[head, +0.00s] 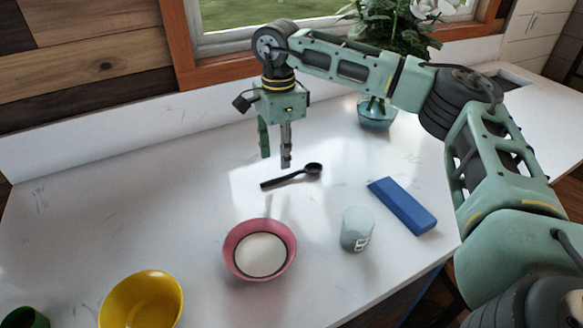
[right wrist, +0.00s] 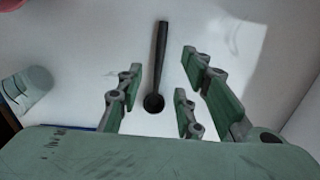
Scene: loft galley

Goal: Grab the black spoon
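The black spoon (head: 292,175) lies flat on the white counter, its bowl to the right and its handle toward the left in the head view. My right gripper (head: 275,162) points down above the counter, just behind the spoon's handle in that view. In the right wrist view, the spoon (right wrist: 160,62) lies lengthwise below the gap between the open fingers of my right gripper (right wrist: 160,95), its bowl nearest the palm. The fingers do not touch it. My left gripper is not in view.
A pink bowl (head: 232,264), a pale cup (head: 356,228) and a blue block (head: 403,206) are in front of the spoon. A yellow bowl (head: 141,301) and a green cup (head: 24,318) stand front left. A plant in a blue vase (head: 376,117) stands behind, near the window.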

